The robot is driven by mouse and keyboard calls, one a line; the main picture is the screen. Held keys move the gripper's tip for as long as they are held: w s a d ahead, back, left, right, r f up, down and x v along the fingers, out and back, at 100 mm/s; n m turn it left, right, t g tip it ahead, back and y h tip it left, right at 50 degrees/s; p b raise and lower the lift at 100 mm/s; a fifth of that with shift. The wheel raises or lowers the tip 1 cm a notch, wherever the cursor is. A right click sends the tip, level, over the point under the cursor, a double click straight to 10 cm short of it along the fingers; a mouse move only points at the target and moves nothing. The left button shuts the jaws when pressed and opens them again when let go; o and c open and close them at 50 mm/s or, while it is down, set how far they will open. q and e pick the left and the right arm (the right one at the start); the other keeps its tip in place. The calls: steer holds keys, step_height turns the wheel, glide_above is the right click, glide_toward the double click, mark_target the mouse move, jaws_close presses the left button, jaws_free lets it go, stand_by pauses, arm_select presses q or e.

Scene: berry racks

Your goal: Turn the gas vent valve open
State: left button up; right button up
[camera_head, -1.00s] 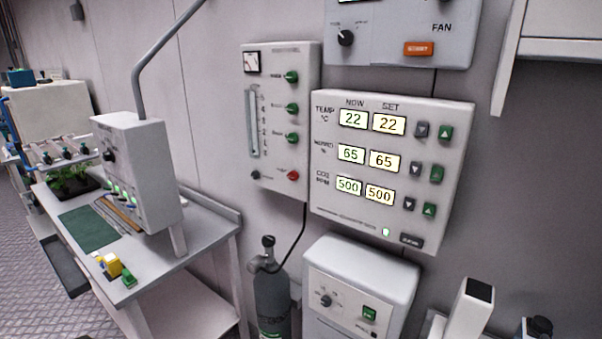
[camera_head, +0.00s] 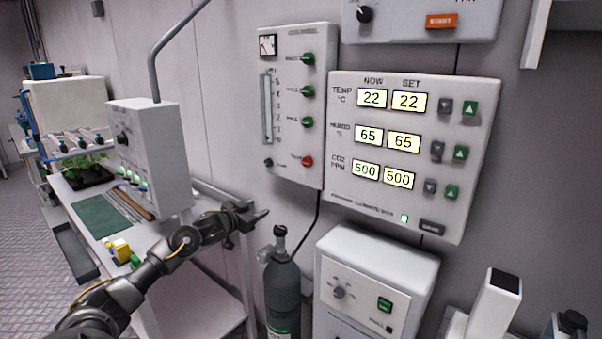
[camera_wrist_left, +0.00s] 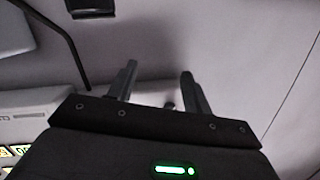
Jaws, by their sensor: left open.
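The gas panel (camera_head: 290,150) hangs on the wall left of the climate display. It has green knobs in a column, the upper one (camera_head: 308,58), the middle one (camera_head: 307,91) and the lower one (camera_head: 306,122). A red knob (camera_head: 307,161) sits below them, and a small black knob (camera_head: 268,163) is at the lower left. The labels are too blurred to tell which is the vent valve. My left gripper (camera_head: 257,216) is below and left of the panel, apart from it. In the wrist view its fingers (camera_wrist_left: 158,75) are spread and empty. My right gripper is out of view.
A grey gas cylinder (camera_head: 282,290) stands below the panel. The climate display (camera_head: 415,155) is to the right, above a white box (camera_head: 375,260). A bench (camera_head: 90,205) with a white instrument (camera_head: 155,160) stands at the left.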

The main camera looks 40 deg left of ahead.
arm_select(q)
steer(key=d+r+t+h, duration=0.15)
steer(key=d+r, duration=0.25)
steer(key=r, duration=0.4)
steer(key=n+h, duration=0.2)
steer(key=h, duration=0.1)
glide_toward(305, 162)
steer(key=shift+t, duration=0.25)
steer(key=w+p, duration=0.1)
steer(key=w, duration=0.1)
steer(key=w+p, duration=0.1)
steer(key=w, duration=0.1)
steer(key=w+d+p, duration=0.1)
steer(key=w, duration=0.2)
steer(key=shift+w+f, duration=0.15)
steer(key=shift+w, duration=0.35)
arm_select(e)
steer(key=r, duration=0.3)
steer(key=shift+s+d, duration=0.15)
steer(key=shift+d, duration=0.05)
arm_select(q)
steer(key=shift+c, duration=0.5)
steer(key=c, duration=0.9)
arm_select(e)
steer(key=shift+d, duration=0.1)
